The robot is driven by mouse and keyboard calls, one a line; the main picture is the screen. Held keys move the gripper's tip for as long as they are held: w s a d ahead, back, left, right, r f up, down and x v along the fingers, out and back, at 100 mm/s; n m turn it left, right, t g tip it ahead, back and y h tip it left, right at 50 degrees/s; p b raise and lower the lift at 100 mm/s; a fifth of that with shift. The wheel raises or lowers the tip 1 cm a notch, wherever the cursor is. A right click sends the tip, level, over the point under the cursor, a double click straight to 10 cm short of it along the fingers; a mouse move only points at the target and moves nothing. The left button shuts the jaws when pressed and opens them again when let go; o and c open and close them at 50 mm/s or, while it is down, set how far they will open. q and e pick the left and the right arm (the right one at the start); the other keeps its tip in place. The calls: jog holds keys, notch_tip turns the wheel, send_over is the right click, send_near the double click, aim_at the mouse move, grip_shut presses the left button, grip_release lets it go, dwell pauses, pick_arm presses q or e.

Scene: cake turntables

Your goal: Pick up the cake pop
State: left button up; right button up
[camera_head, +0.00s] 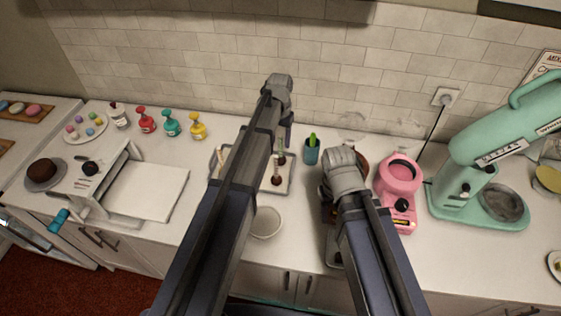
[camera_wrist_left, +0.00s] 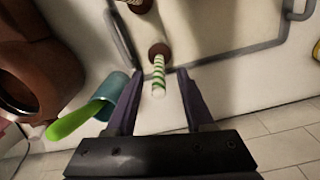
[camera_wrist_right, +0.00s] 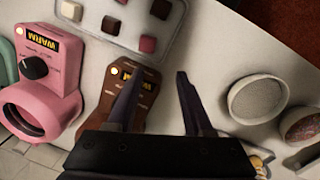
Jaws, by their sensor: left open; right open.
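A cake pop with a brown ball and a green-and-white striped stick (camera_wrist_left: 159,78) shows in the left wrist view, its stick end toward the camera. In the head view a cake pop (camera_head: 277,180) is on the grey-rimmed white tray (camera_head: 289,187), partly hidden by my left arm. My left gripper (camera_wrist_left: 153,85) is open, its fingers on either side of the striped stick in the picture, not closed on it. Another brown pop (camera_wrist_left: 139,5) shows at the top edge. My right gripper (camera_wrist_right: 159,72) is open and empty, over a brown WARM-labelled machine (camera_wrist_right: 144,92).
A teal cup (camera_head: 311,152) with a green utensil stands beside the tray. A pink melting machine (camera_head: 399,181) and a mint mixer (camera_head: 474,165) are to the right. A white bowl (camera_head: 265,223) sits in front. Coloured bottles (camera_head: 172,124) stand at the back left.

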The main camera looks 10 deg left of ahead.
aim_at(281, 156)
pick_arm(q)
notch_tip(281, 156, down, 4)
jog(key=shift+d+r+b, duration=0.1)
jog(key=shift+r+b, duration=0.15)
jog(key=shift+b, duration=1)
pick_arm(e)
notch_tip(281, 156, down, 4)
jog(key=shift+r, duration=0.25)
pick_arm(q)
jog(key=shift+r, duration=0.1)
pick_arm(e)
jog(key=shift+r, duration=0.1)
pick_arm(q)
grip_shut()
